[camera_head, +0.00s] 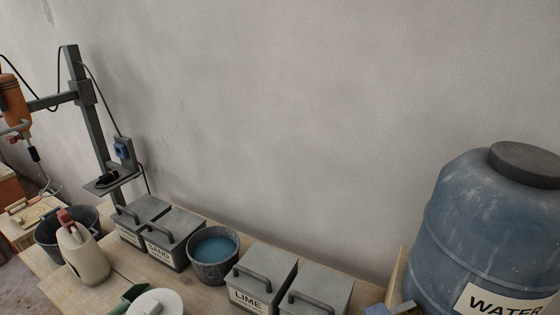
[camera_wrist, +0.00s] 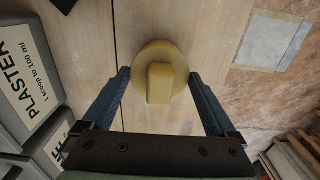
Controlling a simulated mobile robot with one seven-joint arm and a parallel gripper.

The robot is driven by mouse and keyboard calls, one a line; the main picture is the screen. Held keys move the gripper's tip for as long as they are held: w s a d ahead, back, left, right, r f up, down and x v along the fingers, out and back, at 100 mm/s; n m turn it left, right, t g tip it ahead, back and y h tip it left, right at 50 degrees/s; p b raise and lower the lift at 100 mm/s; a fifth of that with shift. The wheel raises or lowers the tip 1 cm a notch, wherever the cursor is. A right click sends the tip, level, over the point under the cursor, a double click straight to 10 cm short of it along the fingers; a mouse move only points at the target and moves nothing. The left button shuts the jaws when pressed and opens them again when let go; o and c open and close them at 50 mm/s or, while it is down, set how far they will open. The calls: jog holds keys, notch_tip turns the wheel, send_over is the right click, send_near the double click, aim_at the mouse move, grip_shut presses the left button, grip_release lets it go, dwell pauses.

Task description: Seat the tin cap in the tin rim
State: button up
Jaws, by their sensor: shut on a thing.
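A yellow round cap with a raised block-like grip (camera_wrist: 160,80) is in the middle of the wrist view, over the wooden bench top. I cannot make out the tin rim in either view. My gripper is not clearly seen in the head view.
In the wrist view the PLASTER bin (camera_wrist: 28,75) stands at left and a grey taped patch (camera_wrist: 272,42) at right. The head view shows the LIME bin (camera_head: 262,275), a bucket of blue liquid (camera_head: 213,272), a pale jug (camera_head: 85,262) and a large WATER barrel (camera_head: 470,225).

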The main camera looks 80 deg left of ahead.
jog(key=o, duration=1)
jog(key=shift+o, duration=0.2)
notch_tip(320, 180, up, 13)
jog(key=shift+s, duration=0.1)
